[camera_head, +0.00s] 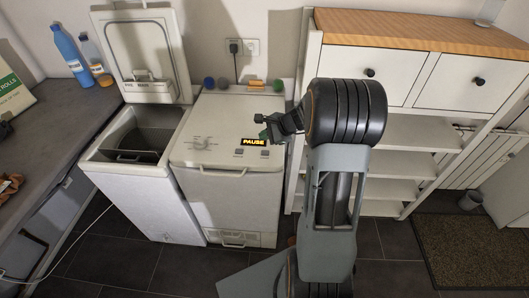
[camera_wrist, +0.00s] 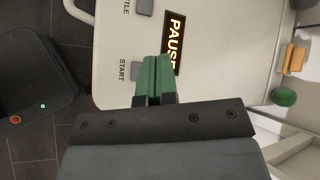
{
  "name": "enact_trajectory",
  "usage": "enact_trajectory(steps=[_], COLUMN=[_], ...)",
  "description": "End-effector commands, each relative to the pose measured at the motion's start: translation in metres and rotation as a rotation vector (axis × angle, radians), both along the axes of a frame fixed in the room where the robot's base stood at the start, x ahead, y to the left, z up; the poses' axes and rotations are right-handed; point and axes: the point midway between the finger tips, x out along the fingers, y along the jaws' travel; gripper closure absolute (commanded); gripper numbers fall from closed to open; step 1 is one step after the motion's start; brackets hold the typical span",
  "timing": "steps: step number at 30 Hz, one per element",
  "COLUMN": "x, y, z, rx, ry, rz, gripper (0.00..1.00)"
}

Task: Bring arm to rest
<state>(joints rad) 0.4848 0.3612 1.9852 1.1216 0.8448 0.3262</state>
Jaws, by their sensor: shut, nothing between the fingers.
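My arm stands in front of the right toploader (camera_head: 215,185), bent at the elbow. My gripper (camera_head: 265,128) is over the right part of that machine's top, close to the lit PAUSE display (camera_head: 254,142). In the wrist view the green fingertips of my gripper (camera_wrist: 153,72) are together with nothing between them, beside the display (camera_wrist: 174,44) and the START button (camera_wrist: 143,101). The gap between the fingertips and the panel is hard to judge. The right machine's lid is closed.
The left toploader (camera_head: 150,210) has its lid (camera_head: 145,50) raised, with the drum opening showing. A white shelf unit (camera_head: 405,130) stands close behind my arm on the right. A counter (camera_head: 60,130) with bottles is at left. Dark floor lies in front.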

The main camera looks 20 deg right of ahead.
Motion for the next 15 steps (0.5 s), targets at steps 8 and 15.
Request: enact_trajectory(steps=[8, 15], x=[0.0, -0.002], y=[0.0001, 0.0003], z=[-0.0001, -0.0016], rx=[0.0, -0.026], ry=[0.0, -0.01], rz=[0.0, 0.037], gripper=[1.0, 1.0])
